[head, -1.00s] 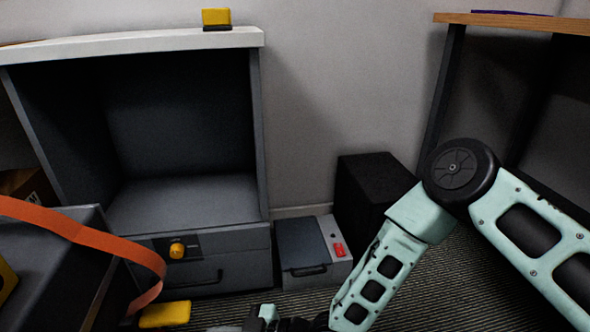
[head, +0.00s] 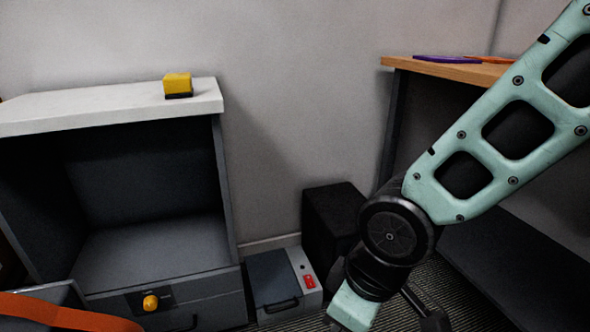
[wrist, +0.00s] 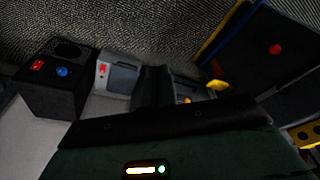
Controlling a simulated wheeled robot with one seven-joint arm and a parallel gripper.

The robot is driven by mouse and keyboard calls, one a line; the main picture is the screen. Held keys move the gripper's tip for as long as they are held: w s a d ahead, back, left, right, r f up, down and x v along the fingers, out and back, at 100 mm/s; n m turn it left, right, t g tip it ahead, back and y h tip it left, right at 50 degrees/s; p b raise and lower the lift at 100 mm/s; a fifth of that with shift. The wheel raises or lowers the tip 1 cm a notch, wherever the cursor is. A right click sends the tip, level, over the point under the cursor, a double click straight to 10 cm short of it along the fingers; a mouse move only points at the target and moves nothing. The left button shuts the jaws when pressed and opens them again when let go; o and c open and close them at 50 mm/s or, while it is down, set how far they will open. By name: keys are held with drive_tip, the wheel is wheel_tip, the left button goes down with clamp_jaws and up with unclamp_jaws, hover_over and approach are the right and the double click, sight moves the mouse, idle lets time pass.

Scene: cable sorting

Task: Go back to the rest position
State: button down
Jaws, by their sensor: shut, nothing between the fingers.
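My gripper (wrist: 153,88) shows in the wrist view as dark fingers closed together above its dark green housing, with nothing seen between them. A lit strip and a green light show on the housing. In the head view my pale green arm comes in from the right and bends down at a black joint. The gripper end cannot be made out clearly there, near the bottom edge.
A grey cabinet (head: 230,190) with a white top bears a yellow block (head: 178,85). A grey case (head: 270,285) and a black box (head: 325,220) stand beside it. A wooden-topped table (head: 440,70) is at right. An orange strap (head: 60,313) lies lower left.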

drive_tip(key=s+d+r+m+g+h+p, duration=0.15)
drive_tip(key=s+d+r+m, duration=0.25)
drive_tip(key=s+d+r, duration=0.4)
wheel_tip(320, 180, up, 38)
drive_tip(key=p, duration=3.8)
drive_tip(key=shift+w+a+f+p, duration=0.15)
drive_tip(key=shift+w+a+p, duration=0.15)
drive_tip(key=shift+w+a, duration=0.1)
